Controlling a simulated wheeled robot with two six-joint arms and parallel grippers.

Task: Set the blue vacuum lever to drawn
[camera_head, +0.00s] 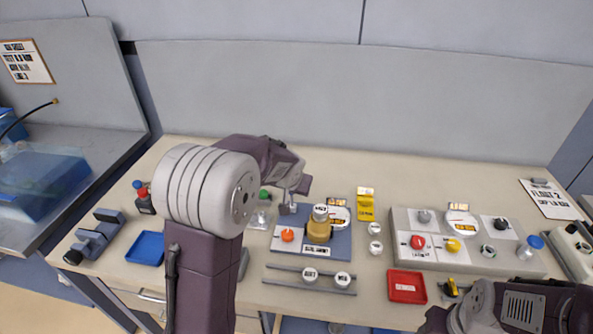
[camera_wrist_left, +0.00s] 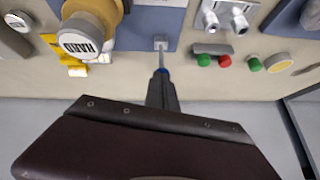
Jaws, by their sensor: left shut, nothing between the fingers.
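The vacuum lever (camera_wrist_left: 161,56) is a thin metal rod with a blue band near its end, rising from a small pale base on a blue plate (camera_wrist_left: 136,32). In the head view the lever base shows at the back left of the plate (camera_head: 339,247), partly covered by my gripper. My left gripper (camera_wrist_left: 162,90) is shut and empty, its tips right at the blue end of the lever; I cannot tell whether they touch. In the head view it is at the plate's back left corner (camera_head: 302,187). My right arm (camera_head: 520,308) is low at the right; its fingers are unclear.
A tan canister (camera_head: 318,231) and an orange knob (camera_head: 287,235) stand on the plate. A grey panel (camera_head: 400,225) with knobs is to the right. A red tray (camera_head: 407,287), blue tray (camera_head: 146,248) and a rail with round caps (camera_head: 310,276) lie in front.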

